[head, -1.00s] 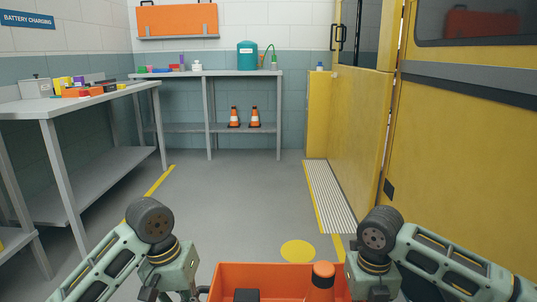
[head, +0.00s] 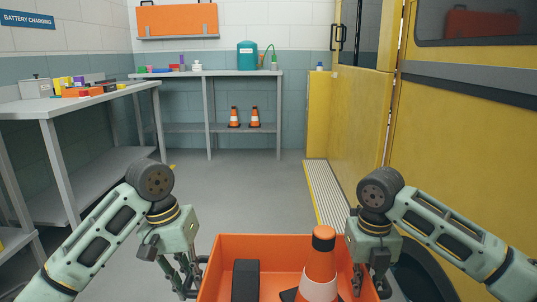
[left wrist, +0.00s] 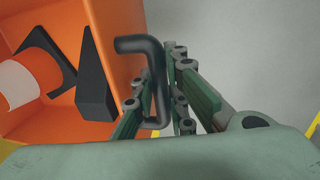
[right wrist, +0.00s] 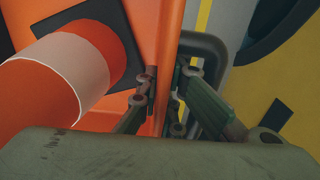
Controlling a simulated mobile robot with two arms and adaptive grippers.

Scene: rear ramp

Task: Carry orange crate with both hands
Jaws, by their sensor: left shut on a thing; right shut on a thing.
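The orange crate (head: 280,246) is at the bottom middle of the head view, its near end cut off by the frame. It holds an orange-and-white cone (head: 319,264) with a black base and a black block (head: 245,280). My left gripper (head: 188,278) is at the crate's left side. In the left wrist view its fingers (left wrist: 158,100) close around the crate's black handle (left wrist: 150,48). My right gripper (head: 368,278) is at the right side. In the right wrist view its fingers (right wrist: 163,98) sit on both sides of the crate's orange wall, beside a dark handle (right wrist: 212,48).
A grey bench (head: 70,104) with coloured items stands left, and a table (head: 225,73) at the back. Two small cones (head: 244,117) stand on its lower shelf. A yellow vehicle (head: 460,140) and a ribbed ramp strip (head: 325,190) are right. The middle floor is clear.

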